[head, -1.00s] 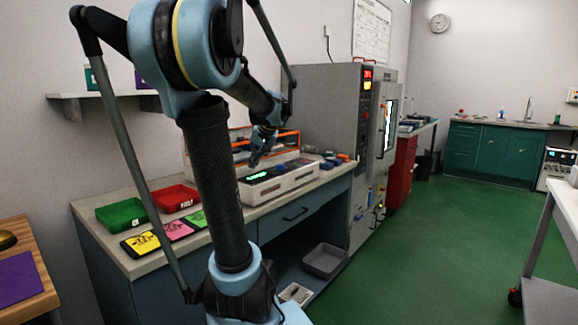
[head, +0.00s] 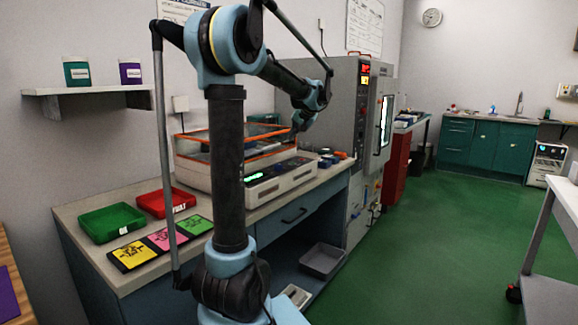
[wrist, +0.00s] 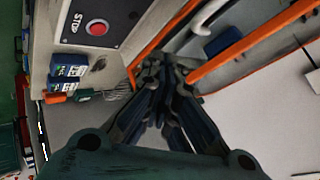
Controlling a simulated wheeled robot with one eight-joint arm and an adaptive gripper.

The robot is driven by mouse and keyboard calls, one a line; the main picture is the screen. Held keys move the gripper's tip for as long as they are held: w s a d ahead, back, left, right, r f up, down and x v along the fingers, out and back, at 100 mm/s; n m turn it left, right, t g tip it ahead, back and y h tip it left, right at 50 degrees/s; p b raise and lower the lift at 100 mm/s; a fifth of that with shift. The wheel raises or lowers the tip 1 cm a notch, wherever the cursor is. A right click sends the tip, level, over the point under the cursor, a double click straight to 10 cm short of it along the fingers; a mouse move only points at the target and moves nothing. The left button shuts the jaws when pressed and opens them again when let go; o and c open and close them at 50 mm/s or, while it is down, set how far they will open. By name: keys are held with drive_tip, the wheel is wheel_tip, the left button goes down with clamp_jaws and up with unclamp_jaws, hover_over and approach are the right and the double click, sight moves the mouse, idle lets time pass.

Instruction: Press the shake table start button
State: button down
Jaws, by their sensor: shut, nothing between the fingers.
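The shake table (head: 285,185) is a white, low machine with an orange-edged clear cover, on the bench in the head view. Its front panel has a lit green display (head: 254,176). My gripper (head: 297,127) is shut and empty, above the right part of the machine. In the wrist view my gripper's fingers (wrist: 152,68) come together beside the orange edge (wrist: 150,55). A red round button (wrist: 97,27) labelled STOP sits on a dark panel to the upper left of the fingertips. I cannot make out a start button in either view.
Blue boxes (wrist: 70,65) lie near the machine's end. A green tray (head: 110,222), a red tray (head: 166,202) and coloured cards (head: 165,238) lie on the bench at left. A tall grey cabinet (head: 340,125) stands behind right. The green floor at right is open.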

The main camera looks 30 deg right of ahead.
sight(292, 163)
drive_tip(key=shift+s+d+f, duration=0.1)
drive_tip(key=shift+s+f, duration=0.15)
drive_tip(key=shift+f, duration=4.15)
drive_tip(key=shift+f, duration=0.15)
drive_tip(key=shift+f, duration=0.25)
drive_tip(key=shift+f, duration=0.4)
drive_tip(key=shift+r, duration=0.85)
